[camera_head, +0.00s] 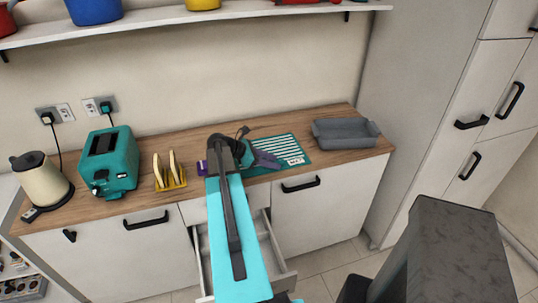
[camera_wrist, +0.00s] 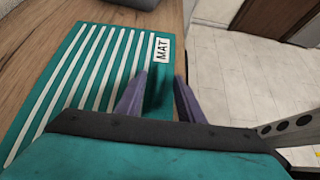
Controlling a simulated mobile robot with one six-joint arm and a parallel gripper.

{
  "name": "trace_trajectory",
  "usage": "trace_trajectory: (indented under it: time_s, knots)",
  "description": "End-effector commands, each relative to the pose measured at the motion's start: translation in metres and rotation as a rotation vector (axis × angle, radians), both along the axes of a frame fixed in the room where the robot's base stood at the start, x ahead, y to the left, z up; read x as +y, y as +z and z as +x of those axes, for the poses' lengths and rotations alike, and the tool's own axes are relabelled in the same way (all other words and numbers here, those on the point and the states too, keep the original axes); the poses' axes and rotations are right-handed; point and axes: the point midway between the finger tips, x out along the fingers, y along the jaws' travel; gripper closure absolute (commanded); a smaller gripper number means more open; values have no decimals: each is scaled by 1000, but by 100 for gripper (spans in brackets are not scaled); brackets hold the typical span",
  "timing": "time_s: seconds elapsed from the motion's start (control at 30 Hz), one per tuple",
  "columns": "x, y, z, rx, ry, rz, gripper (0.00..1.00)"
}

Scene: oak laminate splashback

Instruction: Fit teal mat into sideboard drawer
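The teal mat (camera_head: 285,147) with white stripes lies flat on the wooden worktop, between my wrist and the grey tray. In the wrist view the mat (camera_wrist: 95,70) fills the left half, with its "MAT" label near the edge. My gripper (camera_head: 268,159) is at the mat's front part. In the wrist view my gripper (camera_wrist: 160,88) has its purple fingers apart, one over the mat and one past its edge; whether they touch it I cannot tell. The sideboard drawer (camera_head: 273,252) is pulled open below the worktop; my arm hides much of it.
A grey tray (camera_head: 346,133) stands right of the mat. A yellow rack (camera_head: 170,180), teal toaster (camera_head: 109,160) and cream kettle (camera_head: 41,181) stand to the left. A shelf (camera_head: 180,20) runs above. Tall cabinets (camera_head: 470,120) stand at the right.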

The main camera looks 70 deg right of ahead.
Motion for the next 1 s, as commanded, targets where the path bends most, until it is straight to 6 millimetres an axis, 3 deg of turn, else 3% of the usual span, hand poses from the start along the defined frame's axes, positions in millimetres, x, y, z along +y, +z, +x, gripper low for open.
trace_trajectory:
  time_s: [0.27, 0.47, 1.0]
  knots:
    - [0, 0, 1, 0, 1, 0, 66]
    - [0, 0, 1, 0, 1, 0, 99]
    - [0, 5, 1, 0, 1, -2, 100]
